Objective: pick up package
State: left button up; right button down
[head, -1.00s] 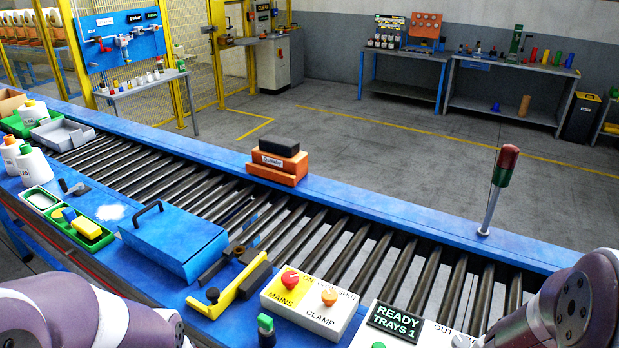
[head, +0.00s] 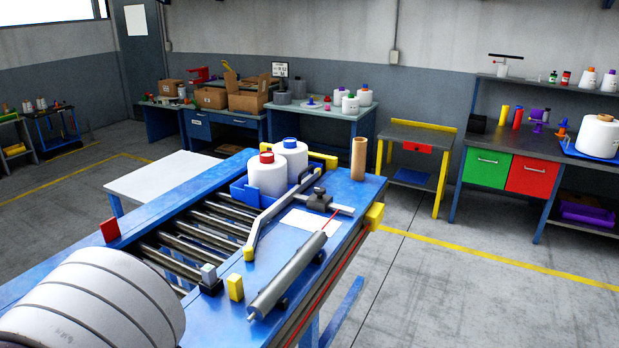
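Two white yarn packages, one with a red cap (head: 267,174) and one with a blue cap (head: 291,160), stand upright side by side in a blue tray (head: 240,192) at the far end of the conveyor line. Cardboard boxes (head: 247,99) stand on a back bench. Which of these is the task's package, I cannot tell. Neither of my grippers is in view.
The conveyor rollers (head: 185,245) run toward me, with a grey cylinder (head: 287,276) and a bent grey rail (head: 270,213) beside them. A brown tube (head: 359,158) stands at the table's end. A white cone (head: 597,136) sits on the right bench. Floor between is clear.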

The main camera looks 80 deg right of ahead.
aim_at(268, 172)
jog(key=z, duration=2.5)
jog(key=i+l+z, duration=0.9)
jog(key=i, duration=0.15)
jog(key=i+l+z, duration=0.1)
jog(key=i, duration=0.65)
jog(key=i+l+z, duration=0.1)
jog(key=i, duration=0.65)
jog(key=l, duration=0.1)
